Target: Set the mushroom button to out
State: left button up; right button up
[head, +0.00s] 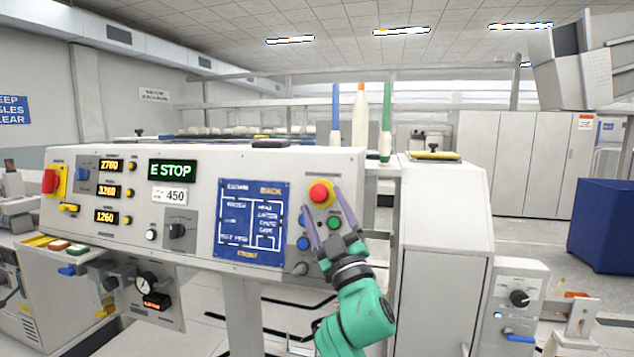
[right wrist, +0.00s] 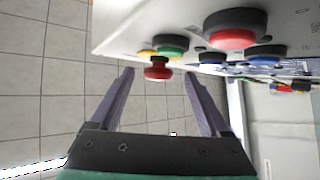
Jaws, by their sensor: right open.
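The mushroom button (head: 319,193) is a round red head on a yellow disc, at the upper right of the grey control panel (head: 215,240). In the right wrist view the red mushroom button (right wrist: 157,72) shows from the side, standing off the panel face. How far it is pressed I cannot tell. My right gripper (head: 322,200) is open, its two purple fingers to either side of the button. In the right wrist view the button sits between the fingertips of the right gripper (right wrist: 158,78), with gaps visible on both sides. My left gripper is not in view.
A green button (head: 334,223) and blue buttons (head: 303,243) sit just below. A display (head: 172,169) reads E STOP. A blue diagram plate (head: 253,222) lies to the left. Another red button (right wrist: 235,38) with a black collar shows in the right wrist view.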

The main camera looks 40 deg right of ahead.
aim_at(318, 195)
jog(key=x, duration=0.3)
jog(key=shift+s+r+p, duration=0.1)
jog(key=shift+r+p, duration=0.1)
jog(key=shift+p, duration=0.15)
jog(key=shift+r, duration=0.1)
jog(key=shift+c, duration=0.9)
grip_shut()
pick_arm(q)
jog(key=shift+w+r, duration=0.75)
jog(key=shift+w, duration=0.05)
pick_arm(e)
jog(key=shift+w, duration=0.25)
